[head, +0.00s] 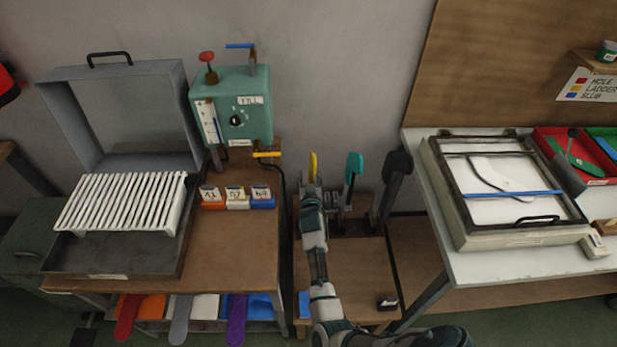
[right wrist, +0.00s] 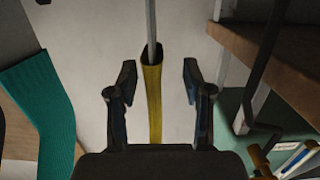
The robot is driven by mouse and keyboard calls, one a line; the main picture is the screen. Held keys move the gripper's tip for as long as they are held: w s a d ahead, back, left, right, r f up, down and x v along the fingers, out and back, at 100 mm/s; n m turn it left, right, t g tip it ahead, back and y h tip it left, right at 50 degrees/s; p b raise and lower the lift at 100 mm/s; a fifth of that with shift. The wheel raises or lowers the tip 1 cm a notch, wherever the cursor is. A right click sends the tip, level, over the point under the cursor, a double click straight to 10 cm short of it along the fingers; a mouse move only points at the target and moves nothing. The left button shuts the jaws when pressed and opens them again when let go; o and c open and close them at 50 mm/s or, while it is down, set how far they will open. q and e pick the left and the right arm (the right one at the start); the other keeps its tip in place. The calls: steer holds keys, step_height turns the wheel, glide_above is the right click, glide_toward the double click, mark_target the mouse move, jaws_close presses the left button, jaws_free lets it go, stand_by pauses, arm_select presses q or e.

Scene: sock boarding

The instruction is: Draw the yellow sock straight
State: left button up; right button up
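The yellow sock (head: 313,166) shows in the head view as a narrow upright strip just beyond my right gripper (head: 311,192). My gripper and forearm hide its lower part. In the right wrist view the yellow sock (right wrist: 153,92) hangs on a thin metal form (right wrist: 151,20), which comes out of its open end. My right gripper (right wrist: 159,82) is open there, with one finger on each side of the sock and a clear gap on both sides. My left gripper is in neither view.
A teal sock (head: 354,165) and a dark sock (head: 397,168) stand close to the right on their own forms. A green machine (head: 232,110) with levers stands left, beside a white slatted rack (head: 122,202). A white table (head: 440,262) with a framed box stands right.

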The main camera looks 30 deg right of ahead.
steer(key=shift+s+d+r, duration=0.1)
steer(key=shift+d+r, duration=0.1)
steer(key=shift+a, duration=0.1)
steer(key=shift+a, duration=0.1)
steer(key=shift+s+a+r, duration=0.15)
steer(key=shift+s+a, duration=0.05)
steer(key=shift+s, duration=0.05)
steer(key=f+p+v, duration=0.1)
steer(key=p+v, duration=0.3)
steer(key=v, duration=0.4)
steer(key=shift+s, duration=0.15)
steer(key=shift+f, duration=0.15)
